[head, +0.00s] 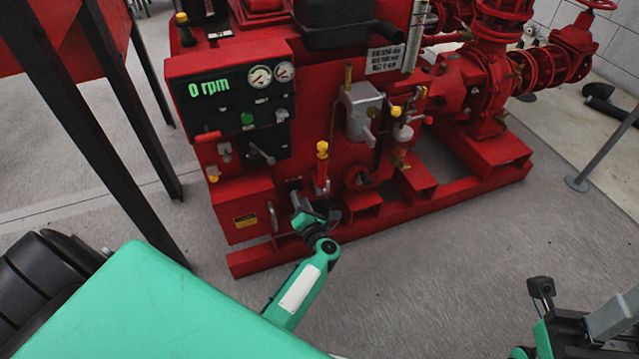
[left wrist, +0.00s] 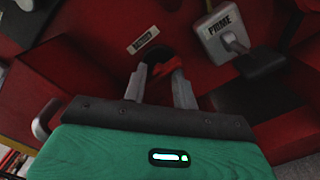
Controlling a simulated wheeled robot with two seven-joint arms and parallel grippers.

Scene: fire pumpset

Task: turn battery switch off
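The battery switch, a black round mount with a red handle (left wrist: 170,68), shows in the left wrist view below a small pale label (left wrist: 143,40). My left gripper (left wrist: 160,84) has its two grey fingers apart, with the switch between and just beyond their tips. I cannot tell whether they touch the handle. In the head view my left gripper (head: 318,214) is low at the front of the red pumpset (head: 245,205), and the switch is hard to make out there. My right gripper (head: 600,318) shows only in part at the lower right edge; its fingertips are not clear.
A grey box marked PRIME (left wrist: 218,36) with a lever is right of the switch. The control panel (head: 235,95) reads 0 rpm. A yellow-topped lever (head: 322,160) stands close above my left gripper. Black frame legs (head: 105,145) stand at left; open floor (head: 420,270) lies in front.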

